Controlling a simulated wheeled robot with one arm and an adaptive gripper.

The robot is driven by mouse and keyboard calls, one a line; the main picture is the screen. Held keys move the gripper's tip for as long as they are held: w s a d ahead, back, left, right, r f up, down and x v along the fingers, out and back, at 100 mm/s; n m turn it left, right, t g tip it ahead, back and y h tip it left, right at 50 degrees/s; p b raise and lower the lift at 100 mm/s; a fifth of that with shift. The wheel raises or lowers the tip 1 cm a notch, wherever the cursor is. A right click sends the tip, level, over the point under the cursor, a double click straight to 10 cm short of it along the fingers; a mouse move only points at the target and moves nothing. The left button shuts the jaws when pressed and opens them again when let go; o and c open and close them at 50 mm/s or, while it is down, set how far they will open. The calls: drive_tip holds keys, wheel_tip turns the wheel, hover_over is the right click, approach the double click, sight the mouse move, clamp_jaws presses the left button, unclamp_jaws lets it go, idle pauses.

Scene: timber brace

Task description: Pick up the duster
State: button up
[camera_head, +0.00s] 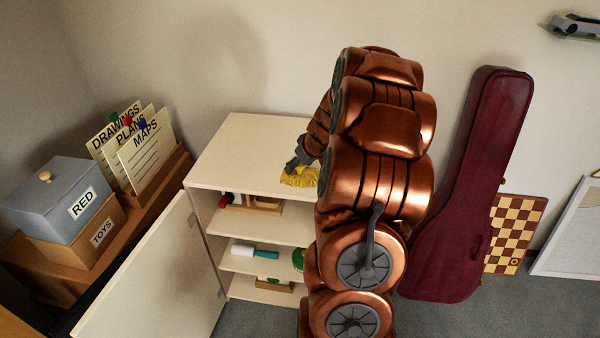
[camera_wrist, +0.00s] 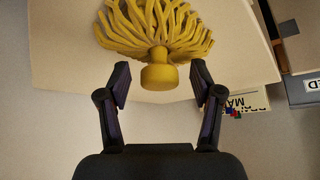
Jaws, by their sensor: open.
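The duster is yellow, with a fan of thick strands and a short round knob. In the head view the duster (camera_head: 301,177) is on the cream cabinet top (camera_head: 240,150), partly hidden by my arm. In the wrist view its knob (camera_wrist: 158,77) lies between the fingertips of my gripper (camera_wrist: 159,80), with a gap on both sides. The strands (camera_wrist: 155,25) spread beyond the fingertips. My gripper is open and holds nothing. In the head view my gripper (camera_head: 298,160) is small and close beside the duster.
The cabinet door (camera_head: 150,285) stands open, showing shelves with a white-and-teal roller (camera_head: 255,251) and other items. Left are a grey RED box (camera_head: 60,200), a TOYS box (camera_head: 100,235) and upright cards (camera_head: 145,150). A maroon instrument case (camera_head: 465,190) and chessboard (camera_head: 515,230) lean right.

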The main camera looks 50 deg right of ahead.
drive_tip(key=shift+w+f, duration=0.1)
drive_tip(key=shift+f, duration=0.05)
drive_tip(key=shift+c, duration=0.2)
clamp_jaws()
idle(0.3)
wheel_tip(320, 180, up, 2)
drive_tip(key=shift+d+r+b, duration=0.1)
drive_tip(key=shift+b, duration=0.2)
drive_tip(key=shift+r, duration=0.7)
drive_tip(key=s+a+b, duration=0.1)
drive_tip(key=s+a, duration=0.3)
drive_tip(key=a, duration=0.2)
drive_tip(key=s+a+r+b, duration=0.1)
drive_tip(key=s+a+b, duration=0.1)
drive_tip(key=s+a, duration=0.3)
drive_tip(key=a, duration=0.2)
drive_tip(key=shift+a+r, duration=0.2)
drive_tip(key=shift+a, duration=0.1)
